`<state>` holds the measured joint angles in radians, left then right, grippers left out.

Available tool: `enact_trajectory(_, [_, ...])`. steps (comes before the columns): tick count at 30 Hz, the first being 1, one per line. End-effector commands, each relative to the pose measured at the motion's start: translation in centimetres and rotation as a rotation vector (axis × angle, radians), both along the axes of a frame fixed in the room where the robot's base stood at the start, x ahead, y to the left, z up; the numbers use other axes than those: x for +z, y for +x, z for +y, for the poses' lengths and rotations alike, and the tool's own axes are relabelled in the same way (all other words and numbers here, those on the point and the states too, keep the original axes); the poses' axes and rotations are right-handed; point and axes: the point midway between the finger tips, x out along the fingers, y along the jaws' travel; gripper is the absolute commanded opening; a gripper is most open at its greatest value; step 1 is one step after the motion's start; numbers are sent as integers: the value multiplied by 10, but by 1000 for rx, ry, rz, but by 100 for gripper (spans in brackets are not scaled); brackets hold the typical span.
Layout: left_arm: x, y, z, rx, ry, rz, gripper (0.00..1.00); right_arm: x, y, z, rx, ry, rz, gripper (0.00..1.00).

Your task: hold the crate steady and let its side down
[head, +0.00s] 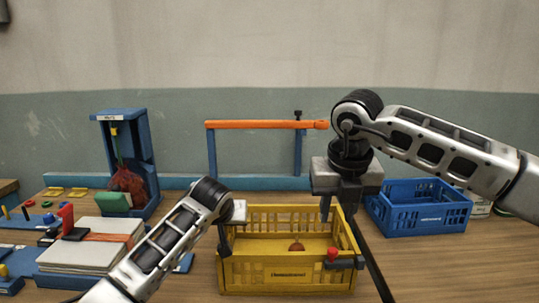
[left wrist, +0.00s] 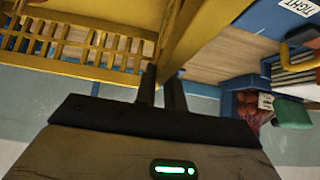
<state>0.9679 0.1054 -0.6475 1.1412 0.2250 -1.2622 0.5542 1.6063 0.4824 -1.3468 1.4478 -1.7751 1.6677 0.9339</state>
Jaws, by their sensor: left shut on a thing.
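The yellow crate (head: 290,276) stands upright on the table with slatted walls; a small reddish-brown round item (head: 297,246) lies inside. A red knob (head: 333,252) on a dark fitting (head: 345,263) sits at its front right corner. My left gripper (head: 224,243) is shut on the crate's left wall; in the left wrist view the yellow wall edge (left wrist: 172,35) runs down to its fingers (left wrist: 161,88). My right gripper (head: 338,212) is above the crate's right wall, its fingers apart. Whether it touches the wall is hard to tell.
A blue crate (head: 425,232) stands to the right. Behind is an orange bar (head: 260,125) on blue posts. A blue stand (head: 145,150) with a red net and a green block (head: 114,201) is at the left, near stacked pale sheets (head: 88,250). The front right table is mostly clear.

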Motion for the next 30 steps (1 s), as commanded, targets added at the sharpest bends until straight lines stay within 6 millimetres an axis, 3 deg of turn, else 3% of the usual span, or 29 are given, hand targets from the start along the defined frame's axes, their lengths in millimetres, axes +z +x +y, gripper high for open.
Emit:
enact_trajectory(1, [0,0,1,2,1,-1,0,-1,1,3,1,1,1,18])
enact_trajectory(3, [0,0,1,2,1,-1,0,-6,6,12,2,1,2,0])
enact_trajectory(10, [1,0,1,2,1,-1,0,-22,21,39,-2,0,3,0])
enact_trajectory(14, [0,0,1,1,0,-1,0,-30,24,39,-3,0,1,0])
enact_trajectory(30, [1,0,0,0,0,-2,0,-101,42,39,-3,0,2,0])
